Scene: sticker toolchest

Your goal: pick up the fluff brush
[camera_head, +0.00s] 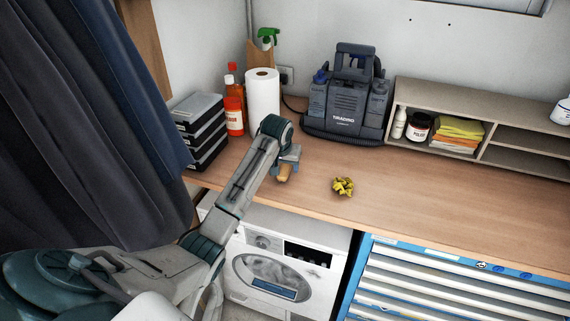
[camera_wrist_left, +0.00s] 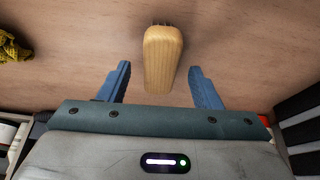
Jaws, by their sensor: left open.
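The fluff brush (camera_head: 285,171) lies on the wooden worktop near its front edge, partly hidden behind my left gripper in the head view. In the left wrist view its light wooden body (camera_wrist_left: 161,60) points toward me, with dark bristles just showing at its far end. My left gripper (camera_head: 289,158) is over the brush. In the left wrist view the blue fingers of my left gripper (camera_wrist_left: 160,88) are open, one on each side of the brush's near end, with a gap on both sides. My right gripper is not in view.
A crumpled yellow cloth (camera_head: 343,187) lies right of the brush. Black stacked cases (camera_head: 200,130), a red bottle (camera_head: 234,117), a paper roll (camera_head: 262,97) and a dark machine (camera_head: 345,100) stand behind. The worktop (camera_head: 420,205) is clear to the right.

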